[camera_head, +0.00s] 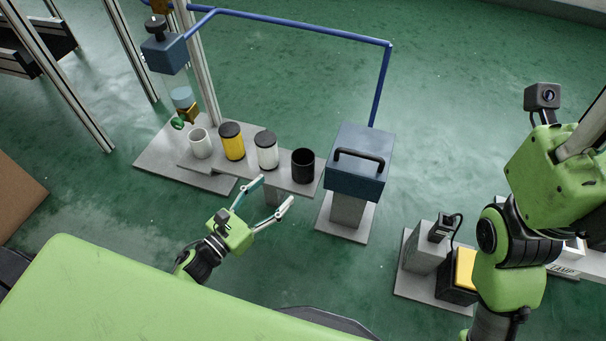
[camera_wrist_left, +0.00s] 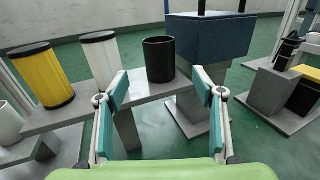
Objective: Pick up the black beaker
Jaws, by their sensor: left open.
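The black beaker (camera_head: 303,166) stands upright at the right end of a grey shelf (camera_head: 272,178). It also shows in the left wrist view (camera_wrist_left: 159,60), beyond and between my fingers. My left gripper (camera_head: 276,191) is open and empty, in front of the shelf and apart from the beaker; its teal-padded fingers are spread in the left wrist view (camera_wrist_left: 163,92). My right arm is at the right of the head view, but its gripper fingers are not visible.
A white container (camera_head: 267,152), a yellow container (camera_head: 231,142) and a white cup (camera_head: 201,144) stand left of the beaker. A dark blue box (camera_head: 358,164) on a grey post stands close to its right. A blue pipe (camera_head: 290,24) runs overhead behind them.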

